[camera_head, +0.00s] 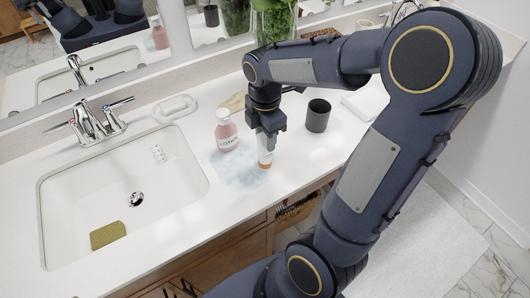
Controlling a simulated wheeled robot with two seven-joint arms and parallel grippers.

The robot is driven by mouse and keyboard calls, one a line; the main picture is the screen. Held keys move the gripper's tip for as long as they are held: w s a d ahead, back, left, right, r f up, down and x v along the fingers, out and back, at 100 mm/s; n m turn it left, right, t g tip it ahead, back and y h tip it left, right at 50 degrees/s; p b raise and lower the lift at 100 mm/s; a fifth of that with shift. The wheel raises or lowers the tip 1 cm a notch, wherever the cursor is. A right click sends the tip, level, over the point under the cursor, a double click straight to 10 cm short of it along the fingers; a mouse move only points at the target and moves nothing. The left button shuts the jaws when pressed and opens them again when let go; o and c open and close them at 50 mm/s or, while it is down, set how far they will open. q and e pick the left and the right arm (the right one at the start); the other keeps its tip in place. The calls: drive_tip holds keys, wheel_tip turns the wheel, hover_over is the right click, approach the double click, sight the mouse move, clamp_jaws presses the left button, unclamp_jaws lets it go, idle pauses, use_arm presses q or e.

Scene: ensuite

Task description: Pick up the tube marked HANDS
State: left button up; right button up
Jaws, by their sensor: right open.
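A small white tube with an orange lower end (264,157) stands upright on the white counter near its front edge. Its marking is too small to read. My right gripper (265,138) points down over the tube from above; its jaws are open and hide the tube's upper part. I cannot tell whether the fingers touch it. My left gripper is not in view.
A pink lotion bottle (226,130) stands just left of my right gripper, on a pale bluish patch (237,170). A dark cup (317,116) is to the right. The sink (125,205) with a green sponge (108,235) lies left, a soap dish (175,107) behind it.

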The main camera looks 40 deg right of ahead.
clamp_jaws()
drive_tip(key=shift+r, duration=0.15)
idle(0.4)
